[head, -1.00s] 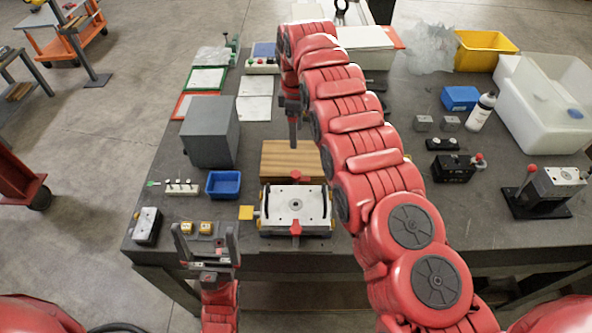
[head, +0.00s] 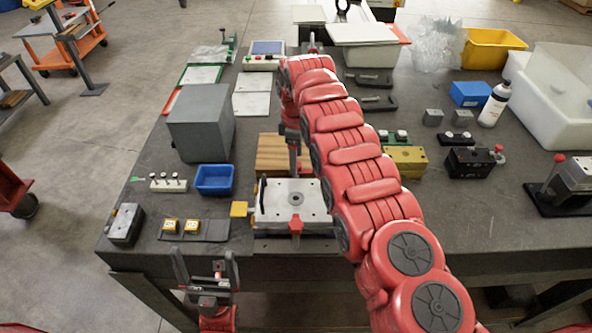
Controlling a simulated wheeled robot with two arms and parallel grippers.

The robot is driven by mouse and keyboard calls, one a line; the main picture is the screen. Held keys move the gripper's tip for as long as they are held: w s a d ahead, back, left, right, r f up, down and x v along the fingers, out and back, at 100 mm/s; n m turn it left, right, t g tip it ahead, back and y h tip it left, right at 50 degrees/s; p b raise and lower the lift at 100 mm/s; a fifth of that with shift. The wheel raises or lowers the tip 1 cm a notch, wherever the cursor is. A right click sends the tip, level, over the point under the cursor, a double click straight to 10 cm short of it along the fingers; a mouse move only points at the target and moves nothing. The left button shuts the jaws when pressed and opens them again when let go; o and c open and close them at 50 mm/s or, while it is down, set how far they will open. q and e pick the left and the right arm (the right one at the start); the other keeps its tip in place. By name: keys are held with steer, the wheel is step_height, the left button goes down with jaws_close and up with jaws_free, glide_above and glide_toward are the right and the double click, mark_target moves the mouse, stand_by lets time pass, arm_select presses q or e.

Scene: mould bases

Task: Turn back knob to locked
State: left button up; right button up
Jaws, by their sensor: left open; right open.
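The mould base (head: 270,215) is a pale metal plate with a central round hole, lying on the dark table. Its red front knob (head: 296,225) shows at the near edge. The back knob is hidden behind the lower end of my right gripper (head: 294,165), which points down at the mould's far edge. I cannot tell whether its fingers touch the knob, nor how the knob is turned. My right gripper is open, with its fingers seen edge-on. My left gripper (head: 205,260) is open and empty in front of the table's near edge, left of the mould.
A wooden block (head: 270,155) stands just behind the mould, close to my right gripper. A yellow block (head: 239,209), a blue tray (head: 213,181) and a grey box (head: 200,122) are on the left. My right arm covers the table right of the mould.

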steer(key=shift+f, duration=0.6)
jaws_close()
